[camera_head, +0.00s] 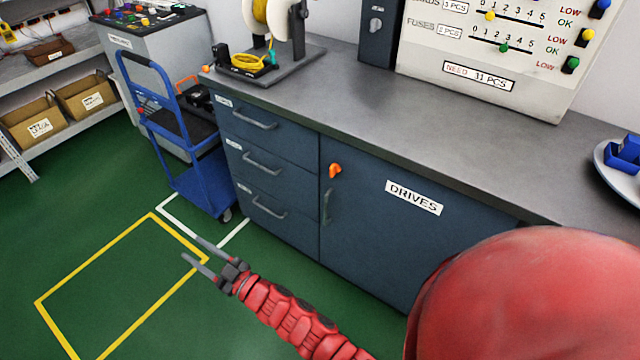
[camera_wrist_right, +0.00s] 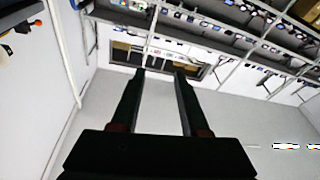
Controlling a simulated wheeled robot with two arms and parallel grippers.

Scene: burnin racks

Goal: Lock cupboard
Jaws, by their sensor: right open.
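The cupboard (camera_head: 400,245) is a dark blue-grey door labelled DRIVES, under the grey worktop. It looks closed. Its orange lock knob (camera_head: 335,170) sits at the door's upper left, above a vertical handle (camera_head: 327,206). My right gripper (camera_head: 200,250) is open and empty. It appears to the left of the cupboard and lower than the knob in the head view, with the green floor behind it. In the right wrist view its two dark fingers (camera_wrist_right: 160,75) stand apart with nothing between them. My left gripper is not in view.
Drawers (camera_head: 265,165) stand left of the cupboard door. A blue trolley (camera_head: 185,150) stands beside them. The worktop (camera_head: 350,90) bears a spool stand (camera_head: 270,65), a counting board (camera_head: 500,50) and a plate with blue parts (camera_head: 620,165). Green floor with yellow lines (camera_head: 95,255) is open at left.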

